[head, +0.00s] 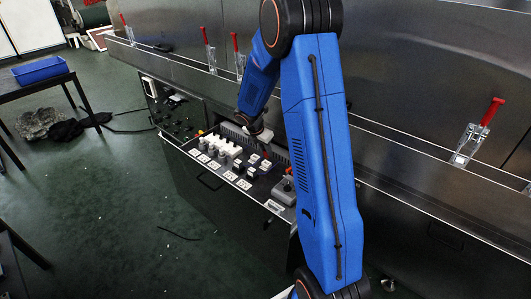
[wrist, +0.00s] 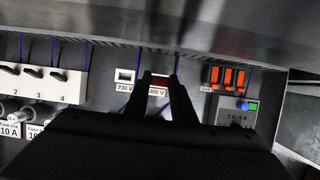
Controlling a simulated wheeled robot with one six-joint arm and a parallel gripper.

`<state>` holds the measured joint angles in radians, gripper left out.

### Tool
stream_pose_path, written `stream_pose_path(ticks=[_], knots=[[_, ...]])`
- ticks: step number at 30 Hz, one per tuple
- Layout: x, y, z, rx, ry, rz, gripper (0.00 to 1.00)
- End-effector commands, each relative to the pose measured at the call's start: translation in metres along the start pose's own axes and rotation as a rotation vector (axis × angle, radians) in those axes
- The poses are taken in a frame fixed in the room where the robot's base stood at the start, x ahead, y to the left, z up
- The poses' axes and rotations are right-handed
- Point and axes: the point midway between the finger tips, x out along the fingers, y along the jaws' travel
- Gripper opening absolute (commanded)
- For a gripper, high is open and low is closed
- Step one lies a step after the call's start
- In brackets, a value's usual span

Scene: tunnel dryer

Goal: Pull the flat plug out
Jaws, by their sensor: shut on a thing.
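My gripper (wrist: 160,77) is shut on a small dark red piece (wrist: 160,82), which I take to be the flat plug, at the spot labelled 400 V on the grey panel. The fingers cover its sides, and I cannot tell how deep it sits. In the head view my gripper (head: 262,148) is low over the control panel (head: 226,160), and the held piece is too small to make out there.
Left of my fingers is a white-framed opening (wrist: 125,75) labelled 230 V. Further left is a white switch block (wrist: 41,83). Orange-red switches (wrist: 228,77) sit to the right, above a grey unit (wrist: 232,110). Thin blue wires run nearby. A metal wall rises behind the panel.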

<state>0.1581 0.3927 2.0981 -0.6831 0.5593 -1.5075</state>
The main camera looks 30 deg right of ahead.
Motion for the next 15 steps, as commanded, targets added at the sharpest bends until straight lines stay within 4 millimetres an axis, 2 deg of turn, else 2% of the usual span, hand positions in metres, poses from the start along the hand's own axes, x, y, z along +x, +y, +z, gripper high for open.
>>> stream_pose_path(ticks=[15], knots=[[-0.028, 0.0, 0.012, 0.0, 0.0, 0.0, 0.0]])
